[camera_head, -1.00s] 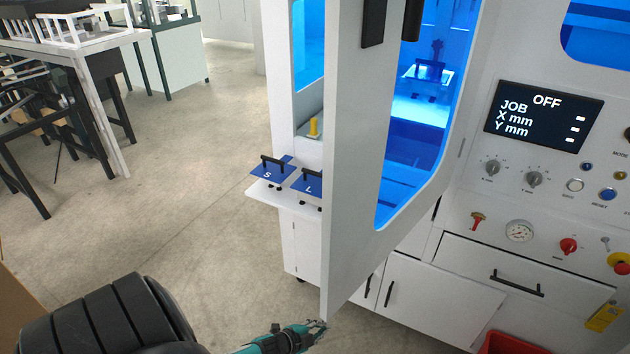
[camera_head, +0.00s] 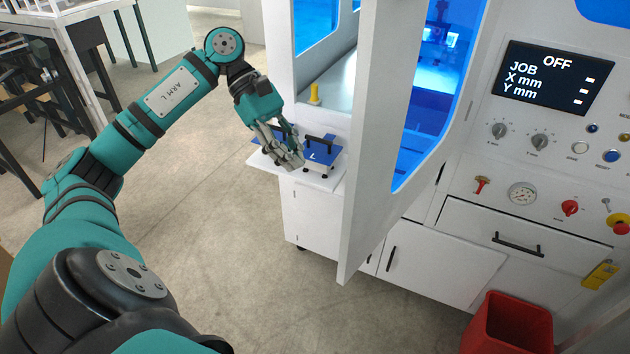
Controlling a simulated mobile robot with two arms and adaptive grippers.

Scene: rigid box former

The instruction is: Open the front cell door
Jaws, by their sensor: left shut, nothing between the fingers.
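The front cell door (camera_head: 376,130) is a tall white panel that stands swung out from the white machine. The blue-lit opening (camera_head: 435,110) shows to its right. My left gripper (camera_head: 297,161) is shut and empty, left of the door and apart from it in the picture. It is over the small side shelf, in front of the blue plates; whether it touches them I cannot tell. My right gripper is not in view.
The white side shelf (camera_head: 335,181) bears a blue plate marked L (camera_head: 322,158); another blue plate is mostly hidden by my gripper. A red bin (camera_head: 508,325) stands at lower right. A control panel with an OFF display (camera_head: 556,77) is at right.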

